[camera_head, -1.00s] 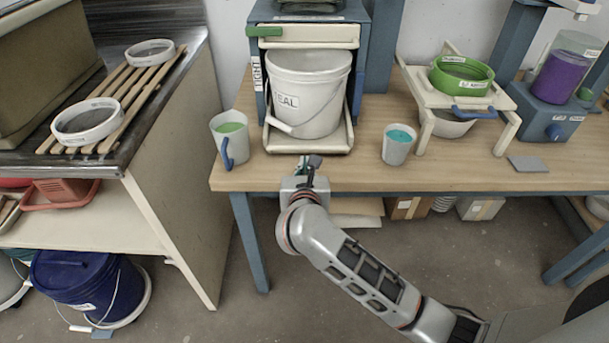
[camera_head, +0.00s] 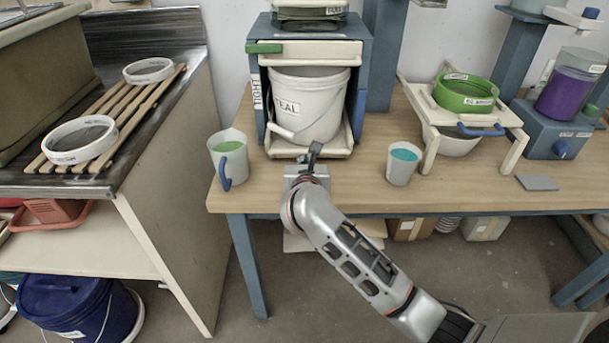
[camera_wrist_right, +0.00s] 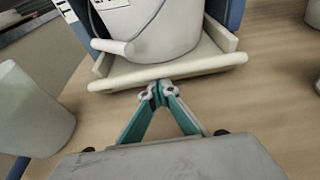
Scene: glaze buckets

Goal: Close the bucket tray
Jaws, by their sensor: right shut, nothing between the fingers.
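The bucket tray (camera_head: 312,151) is a cream sliding tray low in the blue cabinet (camera_head: 365,75). A white bucket (camera_head: 318,105) with a label reading "EAL" stands on it, partly inside the cabinet opening. In the right wrist view the tray's front bar (camera_wrist_right: 190,72) runs across the picture. My right gripper (camera_head: 312,153) is shut and empty at the front of the tray. In the wrist view its fingertips (camera_wrist_right: 158,91) are at the bar, and seem to touch it or nearly so. My left gripper is not in view.
A cup of green liquid (camera_head: 229,160) stands left of the tray and a cup of teal liquid (camera_head: 403,163) right of it. A cream stand with a green sieve (camera_head: 465,93) is further right. The tabletop (camera_head: 260,190) in front is clear.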

